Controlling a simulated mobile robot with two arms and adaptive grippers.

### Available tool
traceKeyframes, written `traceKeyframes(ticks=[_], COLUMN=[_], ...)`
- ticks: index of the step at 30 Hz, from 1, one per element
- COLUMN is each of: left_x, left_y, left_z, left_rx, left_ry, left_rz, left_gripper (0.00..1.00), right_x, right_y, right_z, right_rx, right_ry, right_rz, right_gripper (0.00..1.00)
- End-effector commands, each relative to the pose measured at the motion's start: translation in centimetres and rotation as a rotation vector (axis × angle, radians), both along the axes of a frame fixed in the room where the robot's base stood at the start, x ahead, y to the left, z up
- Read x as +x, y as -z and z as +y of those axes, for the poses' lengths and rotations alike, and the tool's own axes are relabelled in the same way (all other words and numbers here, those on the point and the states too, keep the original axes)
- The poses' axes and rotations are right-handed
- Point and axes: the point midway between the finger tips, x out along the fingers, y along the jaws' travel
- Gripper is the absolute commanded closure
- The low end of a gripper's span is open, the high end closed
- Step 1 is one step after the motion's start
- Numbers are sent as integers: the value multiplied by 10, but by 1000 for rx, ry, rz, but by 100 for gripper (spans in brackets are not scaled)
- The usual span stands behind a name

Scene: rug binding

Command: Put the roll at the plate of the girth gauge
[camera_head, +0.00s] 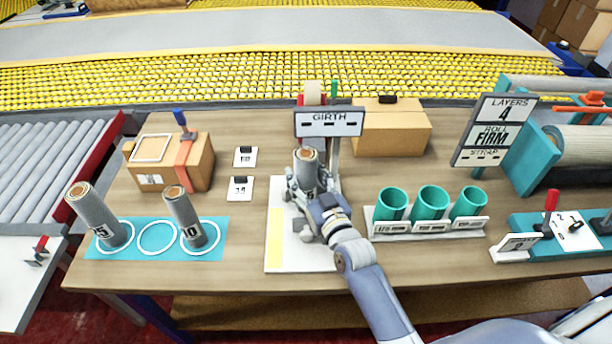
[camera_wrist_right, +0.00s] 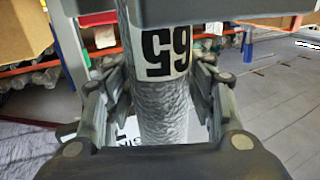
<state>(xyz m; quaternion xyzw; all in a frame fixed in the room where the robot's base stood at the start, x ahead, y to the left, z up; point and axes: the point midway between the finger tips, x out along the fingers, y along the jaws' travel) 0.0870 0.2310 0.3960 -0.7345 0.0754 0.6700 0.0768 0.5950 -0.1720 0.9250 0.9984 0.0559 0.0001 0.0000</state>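A grey rug roll (camera_head: 307,167) with a brown core stands upright in front of the GIRTH sign of the girth gauge (camera_head: 329,124). My right gripper (camera_head: 308,186) is around this roll, its fingers close against both sides. In the right wrist view, the roll (camera_wrist_right: 163,110) with a large number label is between the fingers. The white base board (camera_head: 290,262) with a yellow strip lies under the hand. The hand hides the roll's foot, so I cannot tell whether it touches the board. My left gripper is not in view.
Two more grey rolls (camera_head: 93,212) (camera_head: 184,216) stand on a blue mat (camera_head: 156,252) with white rings; the middle ring is empty. Teal cups (camera_head: 429,204) in a rack stand right of my arm. A cardboard box (camera_head: 392,131) is behind, and the LAYERS sign (camera_head: 493,130) is at right.

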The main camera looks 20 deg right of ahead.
Motion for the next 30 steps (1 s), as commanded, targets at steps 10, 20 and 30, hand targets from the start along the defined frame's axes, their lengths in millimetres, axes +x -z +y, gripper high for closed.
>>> traceKeyframes(ticks=[10,20,30], left_x=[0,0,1], left_y=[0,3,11], left_z=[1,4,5], left_rx=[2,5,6], left_ry=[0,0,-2], left_rz=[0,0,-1], left_gripper=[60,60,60], right_x=[0,-31,-94], right_y=[-1,-1,-2], right_z=[0,-3,-10], right_rx=[0,1,0], right_ry=[0,0,-1], right_rz=[0,2,2], right_gripper=[35,35,35])
